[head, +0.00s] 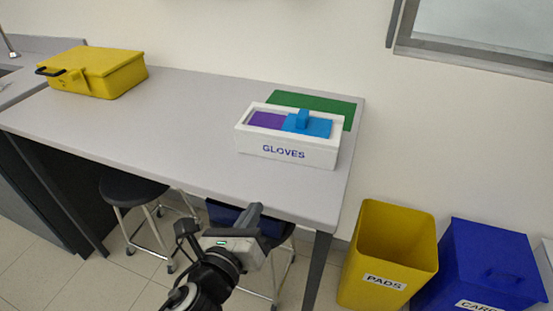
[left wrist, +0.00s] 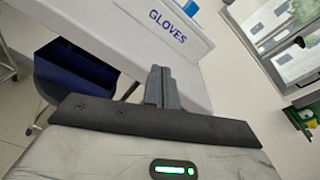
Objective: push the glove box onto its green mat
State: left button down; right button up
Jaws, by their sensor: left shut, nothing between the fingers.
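The glove box (head: 285,152) is a white box marked GLOVES, with a purple area and a blue lid part with a raised blue knob on top. It stands on the grey table near its right end. The green mat (head: 340,108) lies behind it, partly hidden by the box. The box's front also shows in the left wrist view (left wrist: 165,28). My left gripper (head: 254,216) is shut and empty, in front of the table's front edge and apart from the box. Its closed fingers show in the left wrist view (left wrist: 162,88). My right gripper is not in view.
A yellow case (head: 95,72) with a black handle stands at the table's far left. A yellow PADS bin (head: 390,255) and a blue bin (head: 490,265) stand right of the table. Stools (head: 140,190) are under it. The table's middle (head: 180,125) is clear.

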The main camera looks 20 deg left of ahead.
pick_arm(q)
notch_tip(320, 180, up, 3)
jog(key=m+t, duration=0.1)
jog(key=m, duration=0.3)
jog(key=m+p, duration=0.1)
jog(key=p, duration=0.1)
send_near(283, 144)
jog(key=w, duration=0.6)
jog(key=shift+d+f, duration=0.15)
jog(key=shift+w, duration=0.4)
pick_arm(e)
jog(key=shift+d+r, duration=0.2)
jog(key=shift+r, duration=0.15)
